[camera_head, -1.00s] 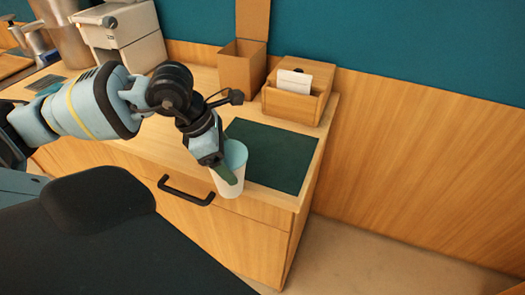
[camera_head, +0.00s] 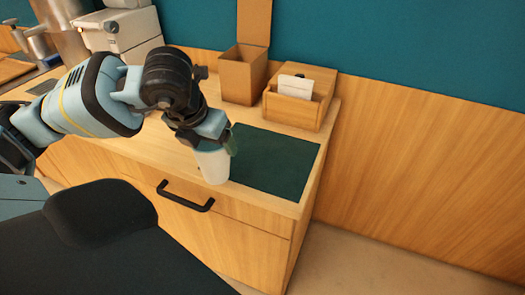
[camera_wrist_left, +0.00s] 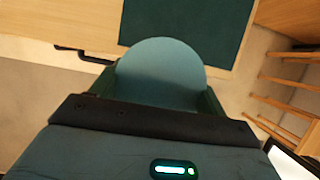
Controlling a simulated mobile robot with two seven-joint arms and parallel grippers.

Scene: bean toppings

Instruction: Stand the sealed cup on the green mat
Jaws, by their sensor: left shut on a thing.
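The sealed cup (camera_head: 213,166) is white and shows below my left gripper (camera_head: 222,146) in the head view. The gripper is shut on it. Its light blue round lid fills the middle of the left wrist view (camera_wrist_left: 162,72). The cup looks roughly upright, near the left front corner of the green mat (camera_head: 270,160). I cannot tell whether its base touches the counter. The mat lies flat and bare on the counter and also shows at the top of the left wrist view (camera_wrist_left: 190,25). My right gripper is not in view.
A brown open box (camera_head: 243,78) and a wooden holder with white cards (camera_head: 298,97) stand behind the mat. A grey machine (camera_head: 122,45) is at the back left. The counter's front edge, with a black drawer handle (camera_head: 185,197) below, is close to the cup.

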